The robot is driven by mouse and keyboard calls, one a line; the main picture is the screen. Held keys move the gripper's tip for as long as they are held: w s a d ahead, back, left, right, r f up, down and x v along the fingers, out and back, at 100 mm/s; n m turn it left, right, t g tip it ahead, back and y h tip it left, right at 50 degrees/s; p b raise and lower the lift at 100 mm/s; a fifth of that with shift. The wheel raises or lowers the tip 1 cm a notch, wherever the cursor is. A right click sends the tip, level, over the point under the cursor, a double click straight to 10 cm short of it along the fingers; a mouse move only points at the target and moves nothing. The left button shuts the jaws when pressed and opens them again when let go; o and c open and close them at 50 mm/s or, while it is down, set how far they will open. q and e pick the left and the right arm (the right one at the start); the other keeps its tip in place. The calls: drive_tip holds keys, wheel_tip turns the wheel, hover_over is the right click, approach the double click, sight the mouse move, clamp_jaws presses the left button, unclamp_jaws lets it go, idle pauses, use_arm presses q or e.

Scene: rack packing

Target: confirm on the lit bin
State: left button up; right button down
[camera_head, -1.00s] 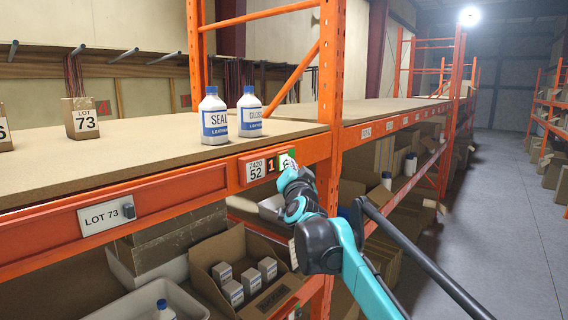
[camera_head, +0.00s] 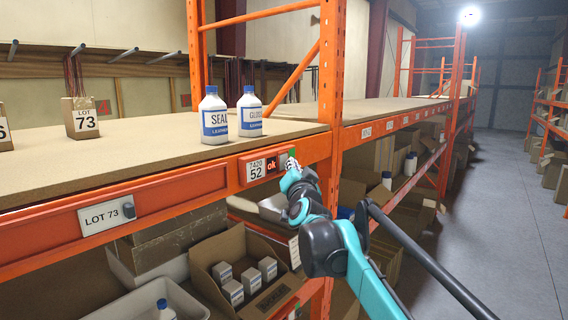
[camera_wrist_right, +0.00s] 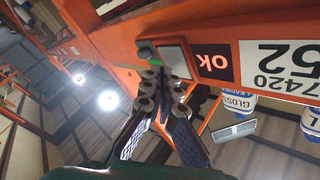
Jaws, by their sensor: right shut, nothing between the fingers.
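The bin's light module (camera_head: 264,166) is on the orange front beam of the upper shelf. Its label reads 7420 52 and its display (camera_head: 271,165) shows "ok" in red-orange on black. The display also shows in the right wrist view (camera_wrist_right: 213,62), upside down. A pale square plate with a green part (camera_wrist_right: 148,52) sits beside the display. My right gripper (camera_wrist_right: 163,88) is shut and empty, its fingertips close below that plate; I cannot tell whether they touch. In the head view my right gripper (camera_head: 291,168) is just right of the display and partly covers the module's end. My left gripper is out of view.
A SEAL bottle (camera_head: 214,118) and a GLOSS bottle (camera_head: 249,112) stand on the shelf above the module. A LOT 73 box (camera_head: 80,118) stands further left. An open carton (camera_head: 232,255) with several small boxes is below. The aisle floor (camera_head: 510,200) at right is clear.

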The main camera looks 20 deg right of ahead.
drive_tip(key=shift+s+d, duration=0.15)
drive_tip(key=s, duration=0.1)
drive_tip(key=s+d, duration=0.1)
drive_tip(key=s, duration=0.1)
drive_tip(key=s+d, duration=0.1)
drive_tip(key=shift+s+d, duration=0.15)
drive_tip(key=shift+d, duration=0.1)
idle(0.9)
drive_tip(key=s+a+f+n+g+y+b, duration=0.1)
drive_tip(key=s+a+f+n+g+b, duration=0.2)
drive_tip(key=s+f+b, duration=0.7)
drive_tip(key=s+a+f+n+g+y+b, duration=0.2)
drive_tip(key=s+a+f+n+g+b, duration=0.2)
drive_tip(key=f, duration=3.9)
drive_tip(key=s+a+f+n+g+y+b, duration=0.2)
drive_tip(key=s+a+f+g+b, duration=0.3)
drive_tip(key=s+f+b, duration=1.2)
drive_tip(key=a+f+b, duration=0.1)
drive_tip(key=f+b, duration=0.2)
drive_tip(key=f, duration=0.2)
drive_tip(key=a+f+n+b, duration=0.1)
drive_tip(key=a+f+b, duration=0.1)
drive_tip(key=f, duration=0.3)
drive_tip(key=shift+a+b, duration=0.3)
drive_tip(key=shift+b, duration=0.3)
